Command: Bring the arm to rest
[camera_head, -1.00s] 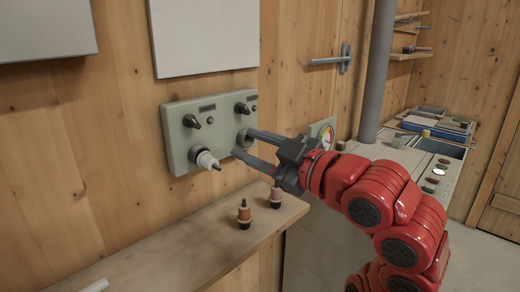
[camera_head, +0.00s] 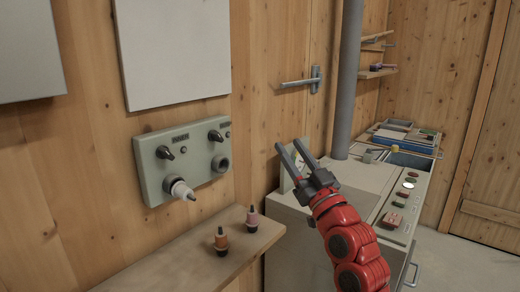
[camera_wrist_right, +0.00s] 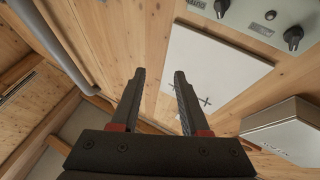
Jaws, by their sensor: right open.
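My right gripper (camera_head: 291,154) is open and empty. It is raised in front of the grey machine and to the right of the green-grey control panel, apart from both. In the right wrist view its two fingers (camera_wrist_right: 158,100) stand apart with nothing between them. The control panel (camera_head: 208,166) on the wooden wall has two black knobs and two sockets below them. My left gripper is not in view.
The grey machine (camera_head: 345,190) with a pipe (camera_head: 346,80) and buttons stands right of the shelf. Floor at the far right is clear.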

